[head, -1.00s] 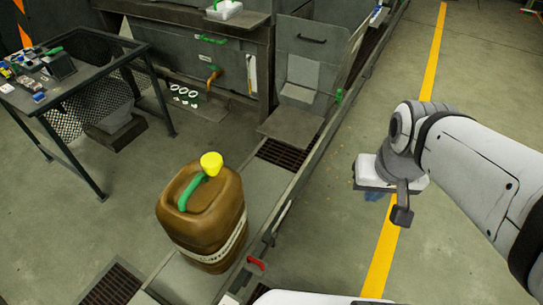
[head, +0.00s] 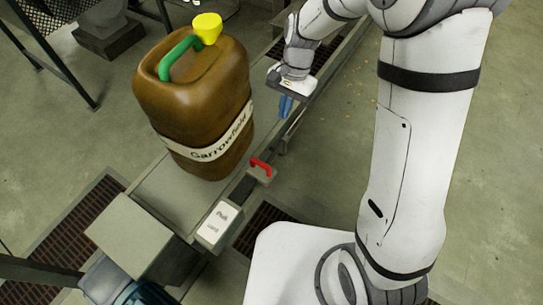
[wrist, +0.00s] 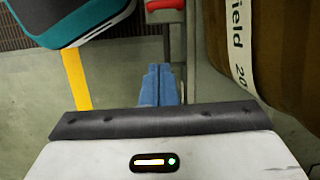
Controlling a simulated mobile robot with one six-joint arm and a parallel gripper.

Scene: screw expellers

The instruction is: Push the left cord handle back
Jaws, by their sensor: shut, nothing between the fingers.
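A red handle (head: 261,167), a small loop on a grey block, sits on the near side of the channel below the brown jug in the head view. It also shows at the top of the wrist view (wrist: 163,4). I cannot tell from its label whether this is the left one. My gripper (head: 286,106) has blue fingers, shut and empty, beside the jug's right side and up the channel from the handle. In the wrist view the fingers (wrist: 158,86) point towards the red handle, with a gap between them.
A large brown jug (head: 195,100) with yellow cap and green grip stands on the grey channel, close to my gripper. A white "Pull cord" sign (head: 219,226) is below the handle. Open floor (head: 330,150) lies right of the channel.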

